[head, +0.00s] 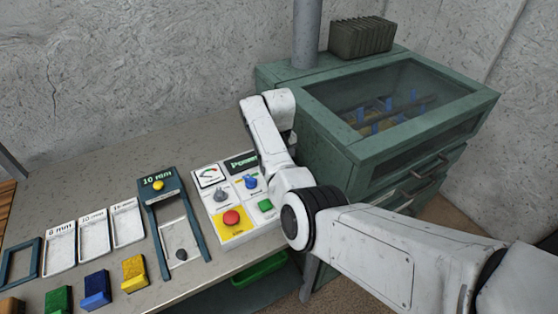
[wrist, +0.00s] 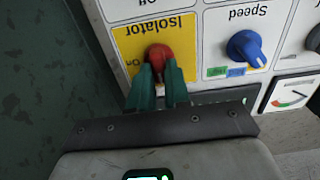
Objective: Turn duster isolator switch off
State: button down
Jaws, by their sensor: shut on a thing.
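The isolator switch (wrist: 157,55) is a red knob on a yellow plate (wrist: 125,42) lettered "Isolator", upside down in the wrist view. An "On" mark shows left of the knob; the knob's pointing direction is mostly hidden by the fingers. My gripper (wrist: 160,75) has its two green fingers closed on the knob, one on each side. In the head view, the white control panel (head: 207,180) stands on the bench beside the green cabinet. My arm covers its right part there, hiding the switch and my fingertips.
A blue Speed knob (wrist: 245,48) sits just right of the isolator in the wrist view, with a gauge (wrist: 290,94) beyond. The green cabinet (head: 350,140) stands close to the panel. A red button (head: 232,218) is on the panel's front. Trays and coloured blocks lie left.

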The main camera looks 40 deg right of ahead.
jog(key=shift+w, duration=0.1)
dwell(0.3)
jog(key=c, duration=1.1)
grip_release()
jog(key=shift+r, duration=0.15)
notch_tip(320, 180, up, 11)
jog(key=shift+f+b, duration=0.2)
jog(key=shift+b, duration=0.55)
